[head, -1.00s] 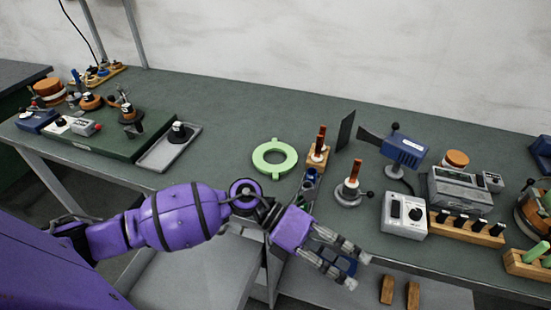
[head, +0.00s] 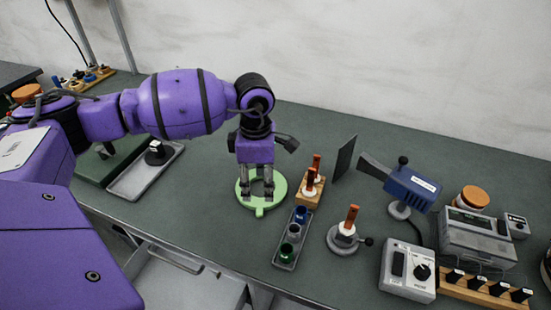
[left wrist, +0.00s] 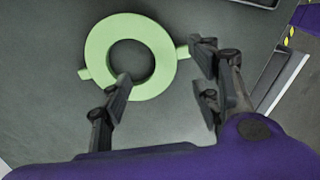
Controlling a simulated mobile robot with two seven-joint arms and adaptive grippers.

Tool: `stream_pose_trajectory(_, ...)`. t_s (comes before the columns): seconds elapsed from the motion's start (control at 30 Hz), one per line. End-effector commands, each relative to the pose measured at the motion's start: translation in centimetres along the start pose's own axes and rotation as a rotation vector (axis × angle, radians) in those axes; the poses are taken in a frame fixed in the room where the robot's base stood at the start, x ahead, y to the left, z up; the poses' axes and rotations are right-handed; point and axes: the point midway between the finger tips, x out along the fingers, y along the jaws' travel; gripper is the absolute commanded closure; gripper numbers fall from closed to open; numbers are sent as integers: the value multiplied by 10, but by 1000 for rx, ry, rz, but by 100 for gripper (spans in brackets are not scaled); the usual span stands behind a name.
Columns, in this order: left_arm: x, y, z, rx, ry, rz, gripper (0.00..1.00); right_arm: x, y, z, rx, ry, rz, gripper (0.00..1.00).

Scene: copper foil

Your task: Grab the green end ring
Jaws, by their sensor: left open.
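The green end ring (head: 261,206) lies flat on the dark green bench top, a pale green ring with small tabs. In the left wrist view the ring (left wrist: 97,45) shows nearly whole, with one finger over its near edge. My left gripper (head: 258,197) points down over the ring, open and empty. In the left wrist view my left gripper (left wrist: 160,88) has its fingers spread, one overlapping the ring and the other to its right. I cannot tell whether the fingers touch the ring. My right gripper is not in view.
A grey tray (head: 273,258) with small round parts and a wooden block (head: 310,192) with an orange-topped piece stand just right of the ring. A round-based stand (head: 340,238) and blue device (head: 411,186) stand farther right. Bench behind the ring is clear.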

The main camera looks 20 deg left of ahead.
Motion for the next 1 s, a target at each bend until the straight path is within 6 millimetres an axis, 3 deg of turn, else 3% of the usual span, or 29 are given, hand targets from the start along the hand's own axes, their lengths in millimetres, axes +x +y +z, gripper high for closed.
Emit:
stream_pose_trajectory(0.13,18,0,0,-1,0,-3,43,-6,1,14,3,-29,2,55)
stream_pose_trajectory(0.43,59,3,2,0,-1,-4,43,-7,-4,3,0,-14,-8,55)
stream_pose_trajectory(0.73,65,4,2,0,-1,-2,43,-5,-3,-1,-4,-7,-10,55)
stream_pose_trajectory(1.0,65,4,2,0,-1,-2,77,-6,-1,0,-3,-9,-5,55)
